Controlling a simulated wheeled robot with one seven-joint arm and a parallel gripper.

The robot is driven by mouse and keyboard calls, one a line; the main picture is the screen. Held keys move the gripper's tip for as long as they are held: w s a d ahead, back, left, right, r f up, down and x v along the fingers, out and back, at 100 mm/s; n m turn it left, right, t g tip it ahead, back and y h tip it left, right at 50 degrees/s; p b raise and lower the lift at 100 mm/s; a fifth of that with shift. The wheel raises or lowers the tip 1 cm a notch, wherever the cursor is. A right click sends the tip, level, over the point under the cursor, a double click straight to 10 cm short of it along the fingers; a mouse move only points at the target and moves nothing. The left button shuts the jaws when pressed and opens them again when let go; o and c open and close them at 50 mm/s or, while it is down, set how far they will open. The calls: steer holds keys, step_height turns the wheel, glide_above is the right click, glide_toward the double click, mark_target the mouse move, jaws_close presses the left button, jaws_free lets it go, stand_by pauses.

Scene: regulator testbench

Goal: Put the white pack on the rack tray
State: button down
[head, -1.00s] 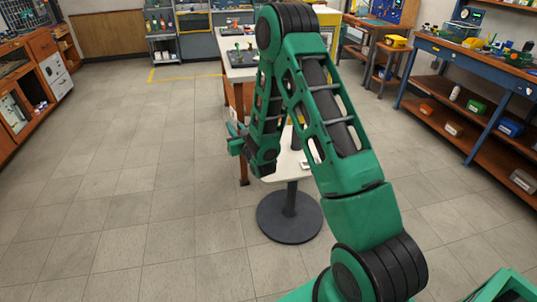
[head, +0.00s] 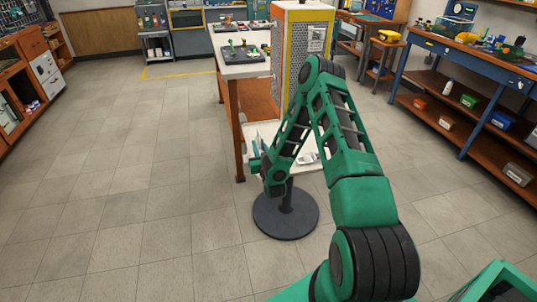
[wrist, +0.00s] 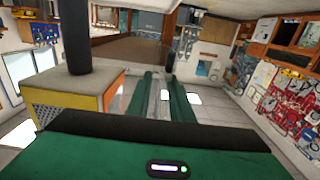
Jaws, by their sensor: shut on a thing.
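My gripper (head: 256,152) is low over the left edge of the small pedestal table in the head view. In the wrist view its two green fingers (wrist: 162,98) are close together on a pale thing, which appears to be the white pack (wrist: 160,92); it is thin and mostly hidden between them. An orange and yellow cabinet with a perforated side (head: 303,60) stands beyond my arm and also shows at left in the wrist view (wrist: 88,92). It may be the rack; I cannot make out its tray.
The pedestal table has a white top and a dark round base (head: 285,217); a small whitish item (head: 308,158) lies on it. A white-topped bench (head: 232,70) with dark trays stands behind. A blue workbench (head: 480,60) is at right. The floor at left is clear.

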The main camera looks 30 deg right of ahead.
steer(key=shift+w+d+f, duration=0.3)
steer(key=shift+d+f, duration=0.9)
steer(key=shift+f, duration=0.2)
steer(key=shift+w+d+f, duration=0.25)
steer(key=shift+d+f, duration=0.9)
steer(key=shift+f, duration=0.25)
steer(key=shift+w+d+f, duration=0.3)
steer(key=shift+d+f, duration=0.9)
steer(key=shift+f, duration=0.2)
steer(key=c, duration=1.6)
jaws_free()
steer(key=shift+o, duration=0.2)
